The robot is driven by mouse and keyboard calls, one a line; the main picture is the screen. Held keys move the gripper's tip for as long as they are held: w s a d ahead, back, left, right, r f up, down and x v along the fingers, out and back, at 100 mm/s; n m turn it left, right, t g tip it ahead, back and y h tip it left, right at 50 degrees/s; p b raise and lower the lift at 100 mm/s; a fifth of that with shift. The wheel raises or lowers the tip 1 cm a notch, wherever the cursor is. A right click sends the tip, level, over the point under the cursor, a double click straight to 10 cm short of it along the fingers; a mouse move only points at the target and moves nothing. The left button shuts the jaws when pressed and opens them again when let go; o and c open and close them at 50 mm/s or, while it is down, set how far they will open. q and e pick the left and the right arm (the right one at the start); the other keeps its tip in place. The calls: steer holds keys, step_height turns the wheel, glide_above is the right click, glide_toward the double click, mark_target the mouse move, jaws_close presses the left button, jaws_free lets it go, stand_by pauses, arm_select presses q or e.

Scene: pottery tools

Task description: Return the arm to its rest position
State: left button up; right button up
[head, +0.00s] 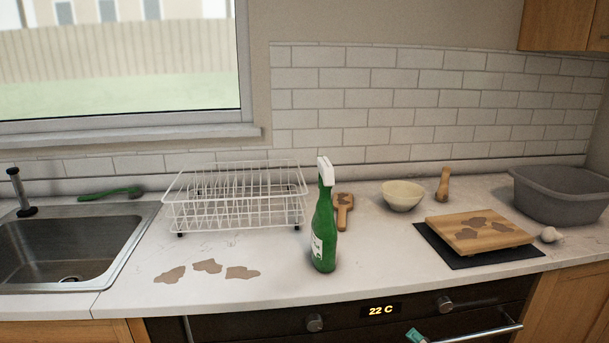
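Neither my left nor my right gripper shows in the head view, and no arm can be seen over the worktop. I cannot see whether either hand holds anything. A green spray bottle (324,228) with a white head stands upright near the front of the worktop (380,265). A white wire dish rack (237,196) stands empty behind it to the left.
A sink (70,250) is at left, with a green brush (108,194) behind it. Brown stains (207,266) mark the worktop. A stained wooden board (478,233), cream bowl (402,195), pestle (443,184) and grey tub (562,195) are at right. An oven handle (480,333) juts out below.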

steer(key=s+a+f+n+g+p, duration=0.1)
steer(key=s+a+f+g+p, duration=0.15)
steer(key=s+a+f, duration=0.35)
steer(key=s+a+f+g+p, duration=0.2)
steer(key=s+a+f+g, duration=0.15)
steer(key=a, duration=0.55)
arm_select(q)
step_height(320, 180, up, 7)
steer(key=shift+p, duration=0.35)
arm_select(e)
steer(key=s+f+n+g, duration=0.2)
steer(key=s+f+g, duration=0.2)
steer(key=s, duration=0.4)
steer(key=s+a+f+n+g+h, duration=0.1)
steer(key=s+f+n+g, duration=0.2)
steer(key=s, duration=0.6)
steer(key=shift+s+a+f+n+g, duration=0.15)
steer(key=shift+s+f+n+g, duration=0.25)
steer(key=shift+g, duration=0.3)
arm_select(q)
steer(key=shift+r, duration=0.1)
arm_select(e)
steer(key=shift+w, duration=0.15)
